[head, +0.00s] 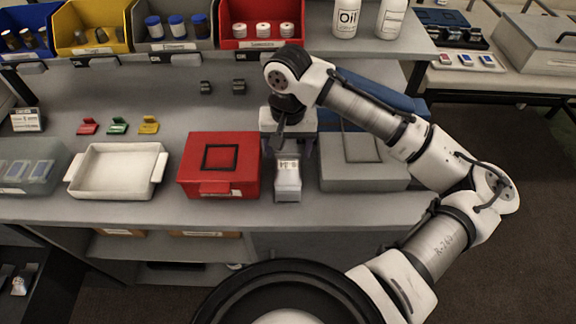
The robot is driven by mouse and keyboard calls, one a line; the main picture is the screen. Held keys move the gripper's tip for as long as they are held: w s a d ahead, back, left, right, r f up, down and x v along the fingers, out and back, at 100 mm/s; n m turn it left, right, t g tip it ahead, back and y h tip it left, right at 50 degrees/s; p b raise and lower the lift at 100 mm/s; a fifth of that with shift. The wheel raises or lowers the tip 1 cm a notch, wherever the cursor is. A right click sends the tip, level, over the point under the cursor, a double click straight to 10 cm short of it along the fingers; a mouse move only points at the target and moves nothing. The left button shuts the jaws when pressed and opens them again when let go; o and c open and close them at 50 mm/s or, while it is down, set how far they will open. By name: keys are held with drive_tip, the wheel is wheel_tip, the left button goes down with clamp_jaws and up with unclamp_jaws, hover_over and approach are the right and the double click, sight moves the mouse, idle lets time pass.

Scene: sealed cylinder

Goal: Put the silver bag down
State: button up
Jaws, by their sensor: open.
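The silver bag (289,168) is a small, pale, shiny packet with a label. It is at the front of the bench, between the red box and the grey box, in or on a narrow grey holder (288,190). My gripper (288,150) points down just above and behind the bag, with its fingers apart, one to each side. The fingertips are small and partly hidden, so I cannot tell whether they touch the bag.
The red box (219,188) stands close on the left and the grey box (345,178) close on the right. A white tray (118,196) lies further left. Coloured bins, such as the red bin (262,43), line the back shelf. Bare bench lies behind the red box.

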wheel_tip(320, 180, down, 2)
drive_tip(key=c, duration=0.8)
drive_tip(key=shift+c, duration=0.2)
